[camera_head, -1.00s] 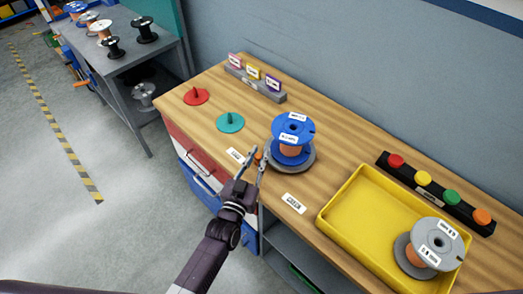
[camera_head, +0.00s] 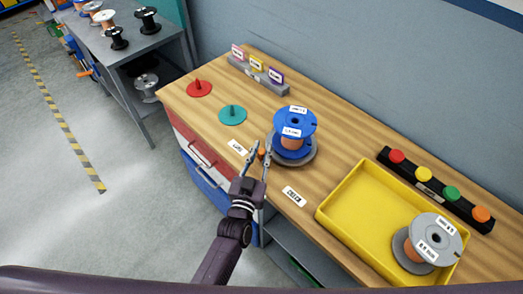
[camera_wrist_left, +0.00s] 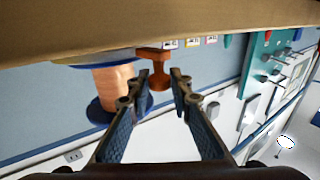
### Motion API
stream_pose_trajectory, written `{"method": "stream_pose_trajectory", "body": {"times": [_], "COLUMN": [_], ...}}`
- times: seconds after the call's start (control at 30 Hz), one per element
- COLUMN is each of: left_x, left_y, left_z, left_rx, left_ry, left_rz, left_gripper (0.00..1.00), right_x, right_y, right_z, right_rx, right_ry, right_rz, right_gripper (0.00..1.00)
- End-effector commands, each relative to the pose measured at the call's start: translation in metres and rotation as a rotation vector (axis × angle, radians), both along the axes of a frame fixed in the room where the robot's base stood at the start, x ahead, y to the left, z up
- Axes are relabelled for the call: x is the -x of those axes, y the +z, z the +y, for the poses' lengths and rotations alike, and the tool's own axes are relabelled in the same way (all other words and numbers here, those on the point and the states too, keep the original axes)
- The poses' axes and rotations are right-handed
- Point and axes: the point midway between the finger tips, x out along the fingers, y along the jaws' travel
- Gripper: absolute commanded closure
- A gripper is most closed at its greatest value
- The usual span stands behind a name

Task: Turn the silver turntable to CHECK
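The silver turntable (camera_head: 311,158) is a grey disc on the wooden bench, with a blue spool (camera_head: 296,122) of copper wire standing on it. A small orange knob (camera_head: 261,154) shows at its left side; it also shows in the left wrist view (camera_wrist_left: 155,70). My left gripper (camera_head: 260,146) is open, its fingertips on either side of the knob. No firm contact can be made out. A white label (camera_head: 238,148) lies left of the turntable and another (camera_head: 294,196), which seems to read CHECK, lies in front of it. My right gripper is not in view.
A yellow tray (camera_head: 345,214) holding a grey spool (camera_head: 436,239) stands at right, before a black strip of coloured buttons (camera_head: 432,189). Teal (camera_head: 232,116) and red (camera_head: 199,89) spindle discs and a card holder (camera_head: 258,76) lie at the back left.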

Motion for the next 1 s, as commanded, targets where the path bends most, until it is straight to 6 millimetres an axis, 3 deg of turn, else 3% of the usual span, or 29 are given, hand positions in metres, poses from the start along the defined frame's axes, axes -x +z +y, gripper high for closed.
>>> {"method": "stream_pose_trajectory", "body": {"times": [0.13, 0.47, 0.67, 1.0], "left_x": [0.000, 0.004, 0.030, 0.094], "left_y": [0.000, -0.001, -0.002, -0.001], "left_z": [0.000, 0.001, 0.007, 0.022], "left_rx": [0.000, 0.000, -0.001, -0.001], "left_ry": [0.000, -0.001, -0.001, -0.001], "left_rz": [0.000, 0.002, 0.004, 0.003], "left_gripper": [0.65, 0.65, 0.65, 0.65], "right_x": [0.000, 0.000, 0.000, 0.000], "right_y": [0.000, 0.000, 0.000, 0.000], "right_z": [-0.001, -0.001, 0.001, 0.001], "right_rx": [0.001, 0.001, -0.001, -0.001], "right_ry": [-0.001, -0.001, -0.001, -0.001], "right_rz": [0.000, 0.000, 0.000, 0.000], "right_gripper": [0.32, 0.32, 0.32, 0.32]}}
